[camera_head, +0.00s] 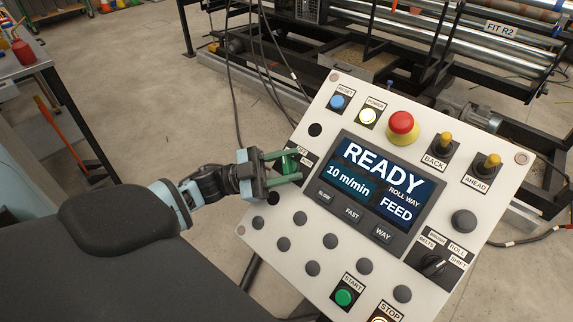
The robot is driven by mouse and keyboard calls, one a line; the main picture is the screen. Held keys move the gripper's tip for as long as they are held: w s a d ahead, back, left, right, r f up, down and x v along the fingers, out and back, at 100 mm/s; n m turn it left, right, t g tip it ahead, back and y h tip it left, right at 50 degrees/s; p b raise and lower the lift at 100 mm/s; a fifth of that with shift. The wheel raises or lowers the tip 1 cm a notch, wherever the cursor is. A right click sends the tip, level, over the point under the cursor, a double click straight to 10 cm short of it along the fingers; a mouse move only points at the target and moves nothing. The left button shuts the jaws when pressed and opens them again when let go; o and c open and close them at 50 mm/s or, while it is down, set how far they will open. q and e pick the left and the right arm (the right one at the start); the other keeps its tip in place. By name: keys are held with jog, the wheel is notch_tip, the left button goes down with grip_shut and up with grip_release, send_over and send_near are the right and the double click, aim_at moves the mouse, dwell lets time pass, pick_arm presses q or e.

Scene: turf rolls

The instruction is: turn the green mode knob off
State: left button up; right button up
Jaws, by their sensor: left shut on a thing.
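The green mode knob (291,163) is at the left edge of the control panel (262,212), beside the screen. My left gripper (285,166) reaches in from the left, its green fingers shut around the knob. The fingers hide most of the knob and part of its label plate, so I cannot tell where it points. The screen (385,180) reads READY, 10 m/min, ROLL WAY and FEED. My right gripper is not in view.
A red emergency button (402,127), BACK lever (444,142) and AHEAD lever (489,163) stand up along the panel's top. A black selector (433,265) sits lower right. Cables (262,60) hang behind. A table (22,62) is at upper left.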

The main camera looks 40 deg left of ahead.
pick_arm(q)
jog(key=shift+m+g, duration=0.3)
jog(key=shift+g, duration=0.1)
jog(key=shift+c, duration=0.3)
jog(key=m+g+h+b, duration=0.1)
jog(key=m+g, duration=0.2)
jog(key=g, duration=0.1)
jog(key=shift+w+a, duration=0.1)
jog(key=m+g+b, duration=0.1)
jog(key=m+g, duration=0.1)
jog(key=shift+g, duration=0.4)
jog(key=m+g+b, duration=0.1)
jog(key=m+g, duration=0.1)
jog(key=shift+g+y, duration=0.4)
jog(key=shift+m+g+y, duration=0.4)
jog(key=shift+m+g, duration=0.4)
jog(key=shift+g, duration=0.3)
jog(key=shift+b, duration=0.3)
jog(key=o, duration=1)
